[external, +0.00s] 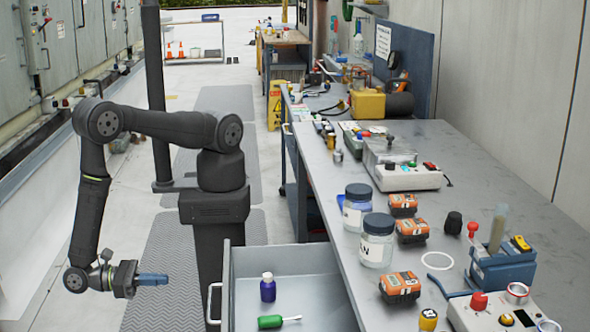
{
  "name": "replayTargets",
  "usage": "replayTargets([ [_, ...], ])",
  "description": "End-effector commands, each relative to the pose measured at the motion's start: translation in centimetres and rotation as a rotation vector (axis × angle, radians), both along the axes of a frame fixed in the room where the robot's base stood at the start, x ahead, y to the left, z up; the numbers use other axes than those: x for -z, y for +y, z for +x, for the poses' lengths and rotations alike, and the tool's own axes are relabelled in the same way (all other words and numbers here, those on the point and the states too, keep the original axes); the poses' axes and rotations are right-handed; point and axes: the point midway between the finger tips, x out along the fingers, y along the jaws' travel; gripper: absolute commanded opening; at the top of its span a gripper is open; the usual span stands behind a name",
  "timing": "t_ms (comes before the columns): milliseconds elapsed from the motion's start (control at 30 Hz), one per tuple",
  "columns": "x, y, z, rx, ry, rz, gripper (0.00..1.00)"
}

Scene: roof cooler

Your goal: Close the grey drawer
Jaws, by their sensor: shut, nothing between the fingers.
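The grey drawer (233,275) is pulled out from the grey workbench at the bottom middle of the external view. Its near part is cut off by the picture edge. A pale handle (212,303) is on its left-facing front. Inside, a dark blue bottle (268,289) with a white cap stands upright, and a green-handled screwdriver (271,322) lies on the drawer floor. My gripper (166,279) is shut and empty. It points right, to the left of the drawer handle and apart from it, at about drawer height in the picture.
The bench top (470,190) holds jars (377,242), orange-black battery packs (400,287) and a grey device (400,170). A dark vertical post (155,90) stands behind my arm. The floor left of the drawer has a grey mat (165,250).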

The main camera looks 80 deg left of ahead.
Motion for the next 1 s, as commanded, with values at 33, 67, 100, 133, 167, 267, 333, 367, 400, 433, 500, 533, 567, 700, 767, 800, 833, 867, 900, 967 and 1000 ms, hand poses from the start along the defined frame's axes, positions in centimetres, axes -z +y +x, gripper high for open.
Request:
replayTargets([
  [33, 0.4, 0.6, 0.1, 0.005, -0.024, 0.000, 0.00],
  [67, 0.5, 0.8, 0.1, 0.006, -0.034, -0.001, 0.00],
  [100, 0.6, 1.0, 0.3, 0.007, -0.044, -0.003, 0.00],
  [133, 0.7, 1.1, 0.5, 0.007, -0.048, -0.004, 0.00],
  [167, 0.7, 1.1, 0.7, 0.007, -0.049, -0.005, 0.00],
  [267, 0.6, 1.1, 1.8, 0.005, -0.050, -0.004, 0.00],
  [333, 0.6, 1.1, 3.0, 0.005, -0.050, -0.003, 0.00],
  [367, 0.6, 1.1, 3.6, 0.005, -0.049, -0.004, 0.00],
  [400, 0.6, 1.1, 4.5, 0.003, -0.049, -0.004, 0.00],
  [433, 0.6, 1.1, 5.2, 0.003, -0.049, -0.003, 0.00],
  [500, 0.6, 1.1, 6.7, 0.003, -0.049, -0.003, 0.00],
  [533, 0.6, 1.1, 7.4, 0.003, -0.049, -0.004, 0.00],
  [567, 0.6, 1.1, 8.0, 0.004, -0.048, -0.003, 0.00],
  [700, 0.6, 1.1, 10.8, 0.003, -0.047, -0.004, 0.00],
  [767, 0.6, 1.1, 11.8, 0.005, -0.048, -0.003, 0.00],
  [800, 0.6, 1.1, 12.3, 0.004, -0.048, -0.003, 0.00],
  [833, 0.6, 1.1, 12.7, 0.005, -0.047, -0.003, 0.00],
  [867, 0.6, 1.1, 13.0, 0.005, -0.047, -0.004, 0.00],
  [900, 0.6, 1.1, 13.4, 0.006, -0.047, -0.005, 0.00],
  [967, 0.6, 1.1, 13.8, 0.006, -0.046, -0.005, 0.00],
  [1000, 0.6, 1.1, 14.0, 0.007, -0.046, -0.005, 0.00],
])
